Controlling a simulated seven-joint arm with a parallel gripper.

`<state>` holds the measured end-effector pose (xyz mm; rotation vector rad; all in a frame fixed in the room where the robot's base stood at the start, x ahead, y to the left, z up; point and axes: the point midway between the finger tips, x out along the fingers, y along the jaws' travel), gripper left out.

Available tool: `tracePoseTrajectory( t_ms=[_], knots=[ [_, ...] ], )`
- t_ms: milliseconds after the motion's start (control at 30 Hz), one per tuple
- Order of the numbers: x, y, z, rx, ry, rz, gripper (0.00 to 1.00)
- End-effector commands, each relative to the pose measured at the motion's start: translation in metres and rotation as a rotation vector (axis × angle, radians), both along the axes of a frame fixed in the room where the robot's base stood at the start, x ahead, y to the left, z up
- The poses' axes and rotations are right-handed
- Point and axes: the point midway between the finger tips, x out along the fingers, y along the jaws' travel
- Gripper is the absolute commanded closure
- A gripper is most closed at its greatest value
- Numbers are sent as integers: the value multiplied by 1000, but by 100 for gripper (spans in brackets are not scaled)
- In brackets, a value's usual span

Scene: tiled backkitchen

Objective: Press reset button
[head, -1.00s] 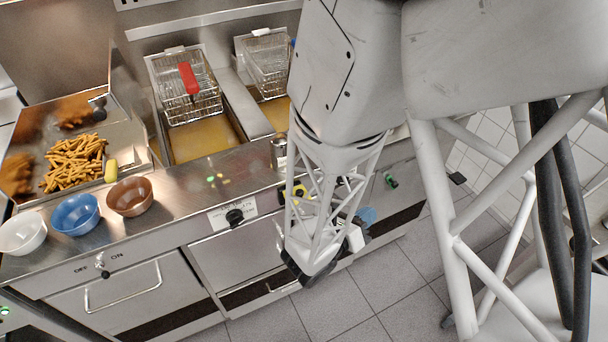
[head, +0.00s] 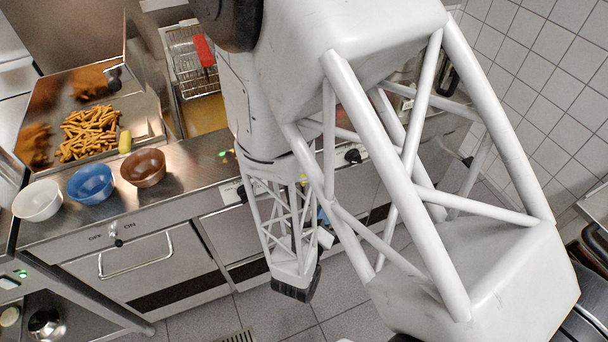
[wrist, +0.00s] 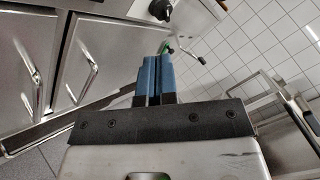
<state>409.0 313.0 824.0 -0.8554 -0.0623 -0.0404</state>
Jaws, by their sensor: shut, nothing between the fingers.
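My gripper (wrist: 156,62) has two blue fingers, pressed together and empty in the wrist view. In the head view only a bit of blue at my gripper (head: 322,214) shows behind my white lattice arm, in front of the fryer cabinet. A small green part (wrist: 165,47) shows just past the fingertips in the wrist view, with a dark lever-like shape beside it. I cannot tell if it is the reset button or whether the fingers touch it. No clearly labelled reset button shows; my arm hides much of the fryer front.
A black knob (wrist: 160,9) is on the front panel. Cabinet doors with bar handles (wrist: 92,52) stand at left. Bowls, including a blue one (head: 91,184), and fries (head: 89,133) are on the steel counter. A rack (wrist: 272,95) is at right. Tiled floor (head: 275,312) is open.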

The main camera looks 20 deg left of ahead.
Motion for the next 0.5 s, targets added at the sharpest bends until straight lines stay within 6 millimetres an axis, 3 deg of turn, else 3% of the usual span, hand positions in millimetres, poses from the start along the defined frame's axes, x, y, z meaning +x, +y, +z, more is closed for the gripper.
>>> tracePoseTrajectory(
  t_ms=[500],
  knots=[
    [10,9,0,1,0,-1,100]
  ],
)
